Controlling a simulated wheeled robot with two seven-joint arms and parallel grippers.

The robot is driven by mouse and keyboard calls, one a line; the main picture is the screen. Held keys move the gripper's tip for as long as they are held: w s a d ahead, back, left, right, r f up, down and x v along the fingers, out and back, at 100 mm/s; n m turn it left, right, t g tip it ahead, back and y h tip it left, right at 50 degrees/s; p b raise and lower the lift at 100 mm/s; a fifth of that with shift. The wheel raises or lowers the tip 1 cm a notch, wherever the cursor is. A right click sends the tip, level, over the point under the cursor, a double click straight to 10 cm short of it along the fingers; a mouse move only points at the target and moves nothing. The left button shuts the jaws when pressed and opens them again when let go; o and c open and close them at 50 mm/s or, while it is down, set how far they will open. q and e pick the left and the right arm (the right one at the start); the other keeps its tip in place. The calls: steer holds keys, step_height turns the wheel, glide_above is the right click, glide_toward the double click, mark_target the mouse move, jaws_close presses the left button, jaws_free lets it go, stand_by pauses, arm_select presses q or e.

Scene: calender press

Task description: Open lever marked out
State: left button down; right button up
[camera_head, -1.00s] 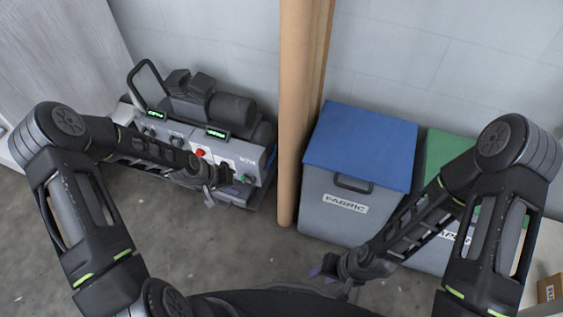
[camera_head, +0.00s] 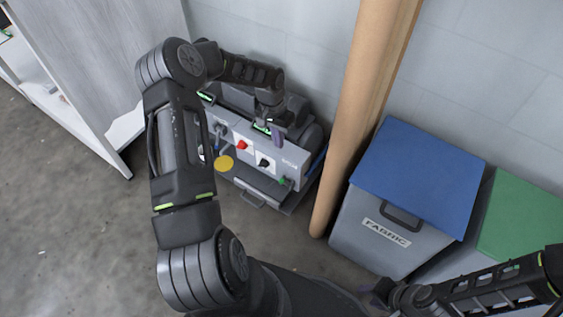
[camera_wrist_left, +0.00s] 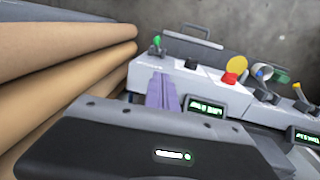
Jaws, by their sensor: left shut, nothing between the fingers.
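The grey press (camera_head: 289,159) stands against the wall, its sloped front panel carrying several levers and knobs. They include a red one (camera_head: 241,145), a black one (camera_head: 264,162) and a green one (camera_head: 285,181). A flat yellow disc (camera_head: 223,163) shows by the panel's front, near the red control; the disc is also in the left wrist view (camera_wrist_left: 237,65). I cannot read which lever is marked out. My left gripper (camera_head: 278,136) is shut and empty above the panel's back edge, its purple fingers (camera_wrist_left: 163,92) apart from the levers. My right gripper (camera_head: 378,292) is low near my base, jaws unclear.
A brown roll (camera_head: 364,115) leans upright just right of the press. A grey fabric bin (camera_head: 375,232) with a blue lid and a green-lidded bin (camera_head: 525,215) stand further right. A pale cabinet (camera_head: 115,60) is at left. The floor in front is clear.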

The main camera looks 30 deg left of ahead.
mark_target(282, 161)
arm_select(q)
steer(key=f, duration=0.3)
steer(key=d+f+b, duration=0.1)
steer(key=f, duration=0.3)
steer(key=f+b, duration=0.1)
steer(key=f, duration=0.2)
steer(key=shift+s+d+f, duration=0.15)
steer(key=shift+d+f, duration=0.05)
steer(key=shift+f, duration=0.05)
steer(key=shift+s+d+f+b, duration=0.2)
steer(key=shift+s+d+f, duration=0.15)
steer(key=shift+s+f, duration=0.2)
steer(key=shift+s+d+f+b, duration=0.2)
steer(key=shift+s+d+f, duration=0.1)
steer(key=shift+s+f, duration=0.25)
